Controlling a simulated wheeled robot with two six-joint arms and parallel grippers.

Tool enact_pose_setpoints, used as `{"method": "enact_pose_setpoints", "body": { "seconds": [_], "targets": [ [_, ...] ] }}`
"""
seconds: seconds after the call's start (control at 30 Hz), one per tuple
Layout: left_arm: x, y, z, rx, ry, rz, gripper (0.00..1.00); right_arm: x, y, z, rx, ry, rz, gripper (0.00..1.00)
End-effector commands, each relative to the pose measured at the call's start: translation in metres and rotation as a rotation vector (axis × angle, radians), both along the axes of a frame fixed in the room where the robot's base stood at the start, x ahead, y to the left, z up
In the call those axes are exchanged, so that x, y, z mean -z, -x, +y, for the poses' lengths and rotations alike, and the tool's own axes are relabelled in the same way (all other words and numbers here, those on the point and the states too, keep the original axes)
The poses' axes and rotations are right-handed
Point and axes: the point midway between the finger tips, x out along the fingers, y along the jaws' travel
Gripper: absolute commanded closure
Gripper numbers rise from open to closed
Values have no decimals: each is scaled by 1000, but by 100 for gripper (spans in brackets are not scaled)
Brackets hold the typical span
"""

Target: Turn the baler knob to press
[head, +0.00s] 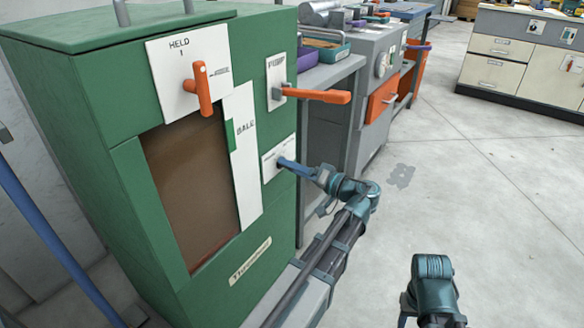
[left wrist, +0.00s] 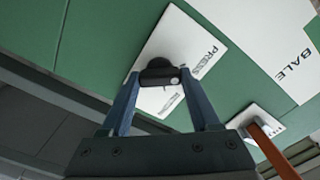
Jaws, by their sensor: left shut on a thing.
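The baler is a tall green cabinet (head: 110,125) with a brown window in its front. A small white plate on its lower right carries the baler knob, which my left gripper (head: 283,162) mostly hides in the head view. In the left wrist view the dark round knob (left wrist: 160,72) stands on the white plate (left wrist: 185,45) lettered PRESS. A second small label on the plate is too small to read. My left gripper's two blue fingers (left wrist: 162,82) are shut on the knob, one on each side.
Above the knob an orange lever (head: 318,95) sticks out to the right. An orange handle (head: 203,88) hangs on the plate marked HELD. A white strip marked BALE (head: 243,150) runs beside the window. Benches and drawers (head: 385,100) stand behind; the floor to the right is clear.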

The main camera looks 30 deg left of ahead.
Motion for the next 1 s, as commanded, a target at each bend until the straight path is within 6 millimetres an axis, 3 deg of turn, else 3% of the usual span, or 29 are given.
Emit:
{"method": "enact_pose_setpoints", "body": {
  "seconds": [0.3,0.87,0.9,1.0],
  "targets": [
    [1,1,-1,0,13,-109,93,0,0,0,0,0,0,51],
    [1,1,-1,-1,15,-135,93,0,0,0,0,0,0,51],
    [1,1,-1,-1,15,-134,32,0,0,0,0,0,0,51],
    [1,1,-1,-1,14,-134,14,0,0,0,0,0,0,51]
  ]
}}
